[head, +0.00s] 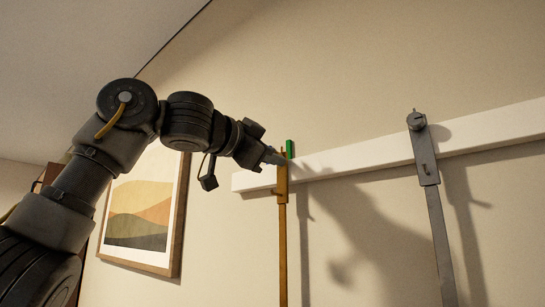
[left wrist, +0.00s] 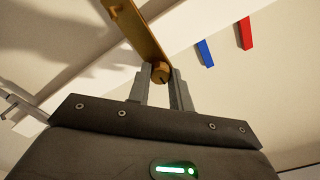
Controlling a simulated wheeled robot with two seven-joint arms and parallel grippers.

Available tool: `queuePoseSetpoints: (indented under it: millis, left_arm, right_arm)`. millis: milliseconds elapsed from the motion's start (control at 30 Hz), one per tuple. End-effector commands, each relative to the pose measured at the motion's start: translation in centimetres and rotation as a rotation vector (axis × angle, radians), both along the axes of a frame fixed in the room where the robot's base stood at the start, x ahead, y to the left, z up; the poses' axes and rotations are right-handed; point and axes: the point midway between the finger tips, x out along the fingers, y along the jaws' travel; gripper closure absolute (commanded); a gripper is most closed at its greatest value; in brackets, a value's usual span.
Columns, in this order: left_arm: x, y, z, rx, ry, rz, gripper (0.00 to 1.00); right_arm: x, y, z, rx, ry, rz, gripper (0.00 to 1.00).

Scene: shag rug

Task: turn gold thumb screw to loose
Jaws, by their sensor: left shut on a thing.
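The gold thumb screw (left wrist: 160,72) is a short round knob with a slot in its face, at the lower end of a gold bracket (left wrist: 133,24) in the left wrist view. My left gripper (left wrist: 161,77) has one finger on each side of the knob and is shut on it. In the head view my left gripper (head: 273,158) reaches from the left to the top of the gold bracket (head: 282,190). The screw itself is hidden there behind the fingers. My right gripper is in neither view.
A white rail (head: 350,163) runs along the wall. A grey bracket with a knob (head: 417,122) hangs on it to the right. A green marker (head: 290,149) stands above the gold bracket. Blue (left wrist: 205,52) and red (left wrist: 245,33) markers show nearby. A framed picture (head: 143,210) hangs left.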

Motion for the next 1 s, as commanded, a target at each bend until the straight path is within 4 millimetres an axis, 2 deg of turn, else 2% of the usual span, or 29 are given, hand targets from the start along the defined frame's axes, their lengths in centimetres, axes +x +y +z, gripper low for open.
queuePoseSetpoints:
  millis: [33, 333, 367, 500, 833, 1000]
  left_arm:
    - [0.2, 0.0, -0.5, 0.007, 0.009, 0.001, 1.0]
    - [0.2, 0.0, -0.5, 0.007, 0.009, 0.001, 1.0]
    - [0.2, 0.0, -0.5, 0.007, 0.009, 0.001, 0.77]
    - [0.1, 0.0, -0.4, 0.006, 0.006, 0.001, 0.58]
    - [-0.2, 0.2, -0.2, 0.003, 0.002, 0.001, 0.57]
    - [-1.9, 1.5, -0.5, 0.002, 0.0, 0.001, 0.57]
  right_arm:
    - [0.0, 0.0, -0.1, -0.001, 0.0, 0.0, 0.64]
    - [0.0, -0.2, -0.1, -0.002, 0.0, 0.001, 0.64]
    - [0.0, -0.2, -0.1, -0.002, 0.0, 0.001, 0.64]
    - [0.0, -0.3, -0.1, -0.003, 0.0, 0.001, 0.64]
    - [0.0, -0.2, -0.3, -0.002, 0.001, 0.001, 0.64]
    - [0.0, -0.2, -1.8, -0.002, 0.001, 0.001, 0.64]
